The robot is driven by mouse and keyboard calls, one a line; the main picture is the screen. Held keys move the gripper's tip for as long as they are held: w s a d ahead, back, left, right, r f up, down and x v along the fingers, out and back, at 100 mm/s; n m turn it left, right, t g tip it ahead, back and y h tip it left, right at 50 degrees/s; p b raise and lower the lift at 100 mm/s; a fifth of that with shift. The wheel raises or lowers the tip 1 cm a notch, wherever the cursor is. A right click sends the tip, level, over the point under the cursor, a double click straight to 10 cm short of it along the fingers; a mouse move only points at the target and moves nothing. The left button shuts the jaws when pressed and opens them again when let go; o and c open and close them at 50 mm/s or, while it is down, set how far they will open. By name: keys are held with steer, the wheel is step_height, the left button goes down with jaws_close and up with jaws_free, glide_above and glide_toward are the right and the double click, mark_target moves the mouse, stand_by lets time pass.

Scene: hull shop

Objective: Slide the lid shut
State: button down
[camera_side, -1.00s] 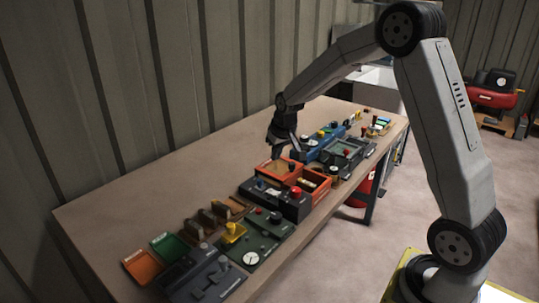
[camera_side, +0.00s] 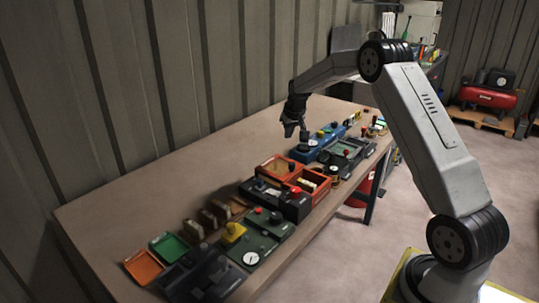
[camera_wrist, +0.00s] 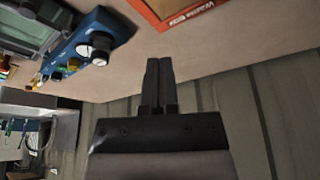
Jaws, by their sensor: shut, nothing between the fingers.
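An orange-red box (camera_side: 266,163) sits on the bench below my gripper, with a brownish flat area inside its rim. A second orange part (camera_side: 323,178) beside it shows an open compartment with pale items. I cannot tell for sure which surface is the sliding lid or how far it covers. In the wrist view, only a labelled corner of an orange box (camera_wrist: 180,18) shows at the top edge. My gripper (camera_side: 290,131) is raised above the bench, apart from the box. Its two fingers (camera_wrist: 160,62) are together and empty in the wrist view.
A blue unit with knobs (camera_wrist: 112,30) stands beside the orange box. A dark unit with a red button (camera_side: 295,191) sits in front of the box. Several panels and trays line the bench. The bench (camera_side: 150,180) is bare along the wall.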

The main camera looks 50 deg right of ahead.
glide_toward(286, 166)
steer(key=w+f, duration=0.1)
steer(key=w+d+f, duration=0.1)
steer(key=w+f, duration=0.1)
steer(key=w+d+f, duration=0.1)
steer(key=w, duration=0.1)
steer(key=shift+d+f, duration=0.15)
steer(key=shift+f, duration=0.15)
steer(key=shift+s+a, duration=0.3)
steer(key=shift+s, duration=0.3)
steer(key=shift+s+a, duration=0.25)
steer(key=shift+s, duration=0.3)
steer(key=shift+s+a, duration=0.3)
steer(key=shift+s, duration=0.3)
steer(key=shift+s, duration=0.15)
steer(key=s, duration=1.1)
steer(key=shift+s, duration=0.6)
steer(key=shift+f, duration=0.15)
